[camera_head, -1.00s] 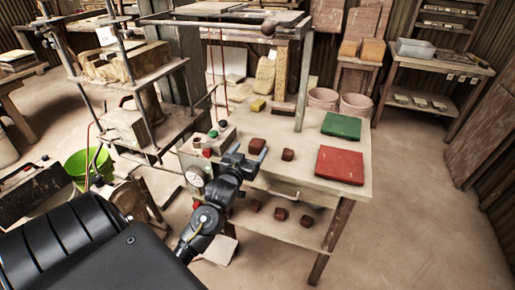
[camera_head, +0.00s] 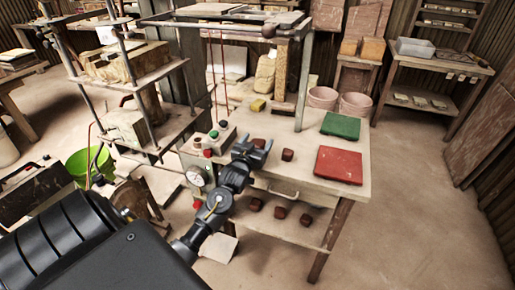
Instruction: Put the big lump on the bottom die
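The big dark red-brown lump (camera_head: 258,143) lies on the worktable, partly hidden by my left gripper. My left gripper (camera_head: 255,149) is at the lump, with its two fingers apart; contact cannot be told from here. A smaller brown lump (camera_head: 287,155) lies just to the right on the tabletop. The press stands at the left, with a worn block (camera_head: 125,62) between its columns and a lower block (camera_head: 124,127) on its lower plate. I cannot tell for sure which is the bottom die. My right gripper is not in view.
The worktable (camera_head: 310,178) also holds a red mat (camera_head: 339,165), a green mat (camera_head: 341,126) and a yellow block (camera_head: 258,105). A control box with buttons (camera_head: 213,135) and a gauge (camera_head: 196,176) stand left of the gripper. Several lumps (camera_head: 280,212) lie on the shelf below.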

